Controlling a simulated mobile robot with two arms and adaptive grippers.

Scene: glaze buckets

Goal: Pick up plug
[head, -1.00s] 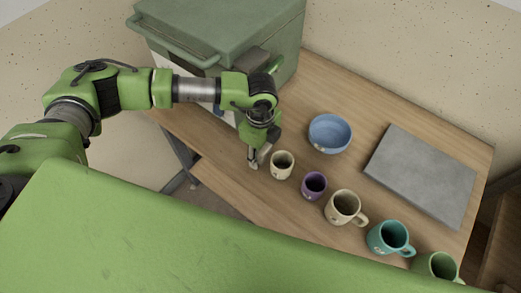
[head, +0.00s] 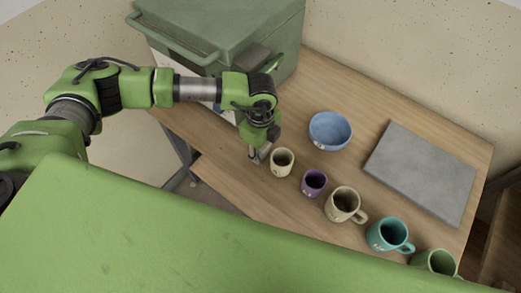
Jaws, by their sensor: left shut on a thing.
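My left gripper (head: 259,157) points down at the table's front left part, just left of the small cream cup (head: 288,171). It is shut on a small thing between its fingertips. The thing is mostly hidden by the fingers, and I cannot make out its shape or tell whether it is the plug. No plug shows clearly elsewhere in view. I cannot tell whether the fingers touch the cream cup. My right gripper is not in view.
A purple cup (head: 314,190), a beige mug (head: 341,212), a teal mug (head: 384,240) and a green mug (head: 432,268) run along the front edge. A blue bowl (head: 329,146) and grey slab (head: 420,172) lie behind. A green box-like unit (head: 225,25) stands back left.

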